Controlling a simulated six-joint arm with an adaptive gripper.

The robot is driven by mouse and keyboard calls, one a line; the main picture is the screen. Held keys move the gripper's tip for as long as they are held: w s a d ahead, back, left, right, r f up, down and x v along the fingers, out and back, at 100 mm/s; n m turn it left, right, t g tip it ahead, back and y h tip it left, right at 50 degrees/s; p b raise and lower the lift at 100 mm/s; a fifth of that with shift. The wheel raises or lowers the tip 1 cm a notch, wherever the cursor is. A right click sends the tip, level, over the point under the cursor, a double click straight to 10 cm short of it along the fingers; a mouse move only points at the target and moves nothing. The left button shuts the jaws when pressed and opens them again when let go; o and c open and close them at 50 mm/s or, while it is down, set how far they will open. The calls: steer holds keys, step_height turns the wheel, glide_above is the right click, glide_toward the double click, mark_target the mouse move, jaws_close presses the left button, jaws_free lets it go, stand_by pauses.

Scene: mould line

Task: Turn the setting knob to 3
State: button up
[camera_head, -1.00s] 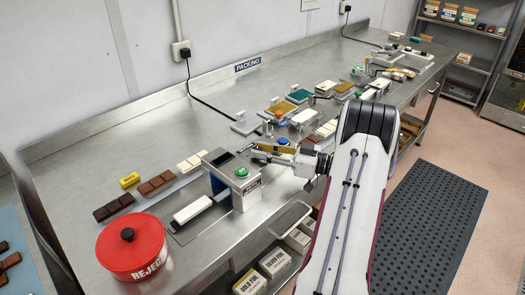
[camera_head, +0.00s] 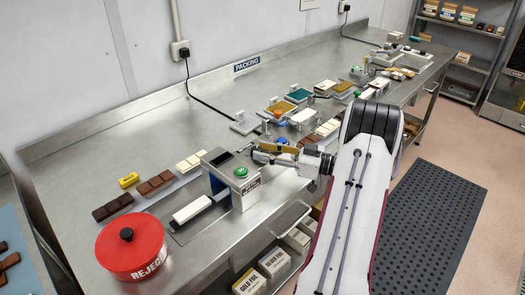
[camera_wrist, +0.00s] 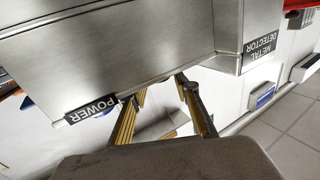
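No setting knob with a readable 3 can be made out in either view. The metal detector (camera_head: 232,180) is a steel box with a green button on top; my gripper (camera_head: 258,152) is just behind it in the head view. In the wrist view the detector (camera_wrist: 120,45) fills the upper part, its lettering turned over, with a POWER label (camera_wrist: 92,110) at its lower edge. My gripper (camera_wrist: 163,86) shows there with two fingers spread apart and nothing between them. Whether the fingertips touch the box, I cannot tell.
A red reject tub (camera_head: 131,250) stands at the front left. Chocolate bars (camera_head: 113,207) lie beside the detector, and a white bar (camera_head: 192,209) lies on its belt. Several small devices and trays (camera_head: 300,95) stand farther along the steel bench (camera_head: 120,150). The back left is clear.

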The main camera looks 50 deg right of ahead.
steer(key=v, duration=1.1)
steer(key=shift+r, duration=0.1)
steer(key=shift+o, duration=1.4)
steer(key=shift+w, duration=0.15)
steer(key=w+a+m+t+h, duration=0.1)
steer(key=w+a+m+h, duration=0.3)
steer(key=h, duration=0.4)
steer(key=shift+w+a+m+t+h, duration=0.35)
steer(key=shift+a+m, duration=0.55)
steer(key=shift+a, duration=0.3)
